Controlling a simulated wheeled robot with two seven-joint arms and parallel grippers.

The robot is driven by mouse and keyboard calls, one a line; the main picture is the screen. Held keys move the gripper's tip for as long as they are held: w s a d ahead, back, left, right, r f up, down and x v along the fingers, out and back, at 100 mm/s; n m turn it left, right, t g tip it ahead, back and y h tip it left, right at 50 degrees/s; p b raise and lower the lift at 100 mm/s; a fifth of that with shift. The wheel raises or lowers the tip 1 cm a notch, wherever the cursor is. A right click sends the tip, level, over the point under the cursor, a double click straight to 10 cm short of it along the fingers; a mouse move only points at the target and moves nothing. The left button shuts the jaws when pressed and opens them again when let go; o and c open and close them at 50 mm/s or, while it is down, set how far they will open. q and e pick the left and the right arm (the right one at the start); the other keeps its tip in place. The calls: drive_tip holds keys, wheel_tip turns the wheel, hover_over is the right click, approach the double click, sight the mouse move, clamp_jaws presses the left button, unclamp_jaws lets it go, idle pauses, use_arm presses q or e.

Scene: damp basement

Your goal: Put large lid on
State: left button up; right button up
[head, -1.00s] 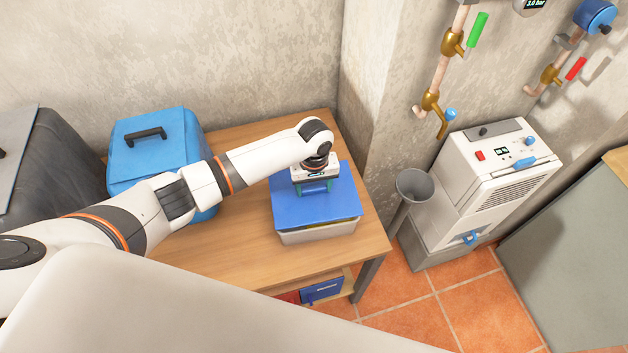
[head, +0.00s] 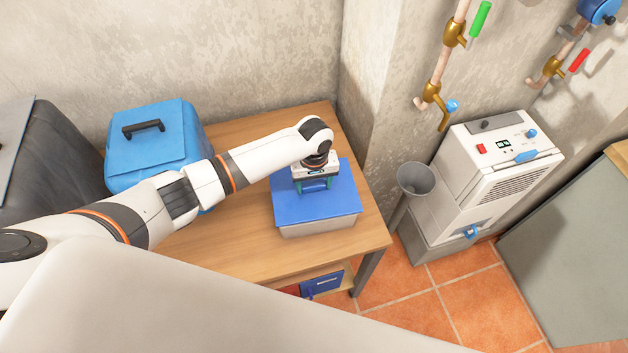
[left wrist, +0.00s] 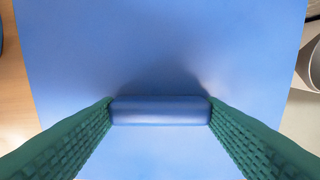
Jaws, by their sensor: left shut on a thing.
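The large lid (head: 297,209) is a flat blue plate with a raised blue bar handle (left wrist: 160,110). It lies over the top of a pale grey box (head: 318,229) on the wooden table. In the head view its edges line up closely with the box rim. Whether it is fully seated all round cannot be told. My left gripper (head: 314,186) points down over the lid, with its green fingers shut on the handle's two ends in the left wrist view. The lid hides the inside of the box. My right gripper is not in view.
A blue case (head: 155,150) with a black handle stands at the table's left. The wooden table (head: 240,245) has bare room in front of the box. A grey funnel (head: 416,178) and a white machine (head: 490,165) stand right of the table.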

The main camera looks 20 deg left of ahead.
use_arm(q)
drive_tip(key=shift+f, duration=0.45)
drive_tip(key=shift+f, duration=0.2)
idle(0.4)
drive_tip(key=o, duration=1.1)
